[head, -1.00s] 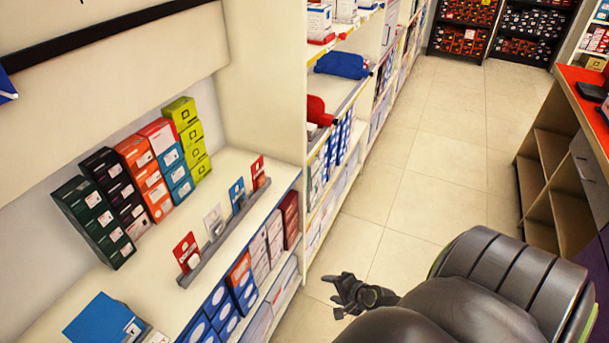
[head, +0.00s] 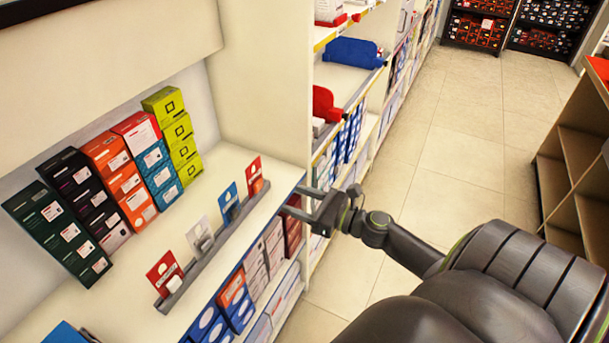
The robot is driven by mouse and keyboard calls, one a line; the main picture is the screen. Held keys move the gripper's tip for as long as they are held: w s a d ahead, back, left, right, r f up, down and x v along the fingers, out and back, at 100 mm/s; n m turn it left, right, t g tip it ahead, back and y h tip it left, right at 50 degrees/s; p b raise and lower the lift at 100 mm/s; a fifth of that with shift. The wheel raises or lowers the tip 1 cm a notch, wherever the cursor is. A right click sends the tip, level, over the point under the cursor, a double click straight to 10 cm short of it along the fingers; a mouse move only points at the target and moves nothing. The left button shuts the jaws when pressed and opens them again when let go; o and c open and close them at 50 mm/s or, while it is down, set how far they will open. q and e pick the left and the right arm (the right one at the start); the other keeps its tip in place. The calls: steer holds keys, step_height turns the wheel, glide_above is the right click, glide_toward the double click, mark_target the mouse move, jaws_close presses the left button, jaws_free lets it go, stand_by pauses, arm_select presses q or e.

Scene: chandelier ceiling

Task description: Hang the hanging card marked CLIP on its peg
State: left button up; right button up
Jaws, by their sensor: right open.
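Several small hanging cards stand in a row in a grey rack (head: 215,247) on the shelf: a red card (head: 163,270) nearest, then a white card (head: 200,232), a blue card (head: 228,198) and another red card (head: 254,170) farthest. Their lettering is too small to read, so I cannot tell which is marked CLIP. No peg can be made out. My right gripper (head: 293,201) is open and empty, its fingers pointing left at the shelf's front edge, to the right of the far red card and apart from it. My left gripper is out of view.
Stacked boxes (head: 120,180) stand behind the rack against the back wall. An upright panel (head: 262,85) closes the shelf's far side. Boxes fill the shelf below. A dark bar (head: 90,50) crosses the upper left. The tiled aisle (head: 440,160) is open.

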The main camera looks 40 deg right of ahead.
mark_target(261, 187)
steer(key=p+x, duration=0.2)
steer(key=x, duration=0.7)
steer(key=shift+a+f+p, duration=0.1)
steer(key=shift+a+p, duration=0.05)
steer(key=shift+p, duration=0.15)
steer(key=shift+x, duration=0.95)
steer(key=c, duration=0.3)
step_height(261, 187, up, 5)
steer(key=p, duration=0.4)
steer(key=shift+f, duration=0.2)
steer(key=r+b+v, duration=0.1)
steer(key=v, duration=0.9)
steer(key=shift+r, duration=0.25)
